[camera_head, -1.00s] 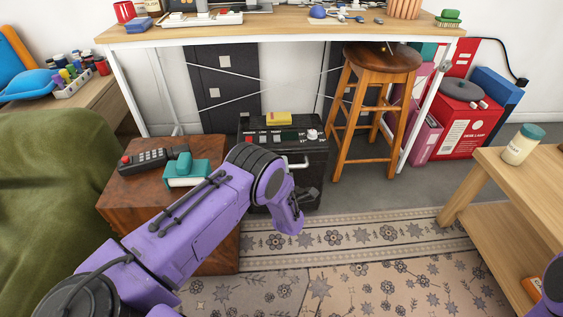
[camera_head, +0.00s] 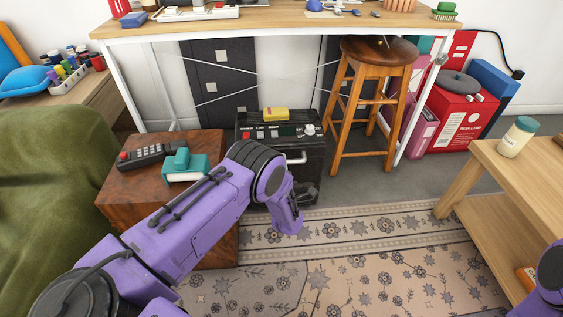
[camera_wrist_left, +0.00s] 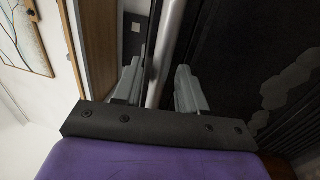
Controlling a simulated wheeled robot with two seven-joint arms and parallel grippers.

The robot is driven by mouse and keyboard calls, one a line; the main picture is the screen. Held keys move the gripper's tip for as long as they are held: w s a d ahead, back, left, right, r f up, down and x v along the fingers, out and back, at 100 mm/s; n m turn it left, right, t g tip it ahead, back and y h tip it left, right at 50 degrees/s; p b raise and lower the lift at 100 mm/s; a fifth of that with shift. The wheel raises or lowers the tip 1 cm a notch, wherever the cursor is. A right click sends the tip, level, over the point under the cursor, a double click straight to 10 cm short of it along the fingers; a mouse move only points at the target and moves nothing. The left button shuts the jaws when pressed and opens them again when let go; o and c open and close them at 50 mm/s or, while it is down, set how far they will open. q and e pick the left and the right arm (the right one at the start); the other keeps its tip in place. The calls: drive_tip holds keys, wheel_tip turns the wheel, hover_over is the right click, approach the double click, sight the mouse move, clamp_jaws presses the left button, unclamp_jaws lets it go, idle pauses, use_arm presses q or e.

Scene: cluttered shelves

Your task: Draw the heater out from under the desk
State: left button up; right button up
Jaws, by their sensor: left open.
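The heater (camera_head: 251,150) is a black box with knobs and buttons along its top front, standing on the floor under the desk (camera_head: 290,28). A silver handle (camera_head: 297,159) crosses its front. My left gripper (camera_head: 301,190) is at the heater's front, beside the handle; my purple wrist partly covers the heater's lower front. In the left wrist view the gripper (camera_wrist_left: 158,85) is open, with a silver bar (camera_wrist_left: 165,50), seemingly the handle, between its fingers. Contact with the fingers cannot be told. My right gripper is out of view.
A yellow object (camera_head: 276,115) lies on the heater. A wooden stool (camera_head: 377,52) stands close to its right. A brown wooden block (camera_head: 120,185) with a phone stands to its left. Patterned rug (camera_head: 400,265) covers the open floor in front. A light wooden table (camera_head: 490,165) is at right.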

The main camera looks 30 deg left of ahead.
use_arm(q)
drive_tip(key=p+v, duration=0.2)
drive_tip(key=v, duration=0.7)
drive_tip(key=shift+s, duration=0.2)
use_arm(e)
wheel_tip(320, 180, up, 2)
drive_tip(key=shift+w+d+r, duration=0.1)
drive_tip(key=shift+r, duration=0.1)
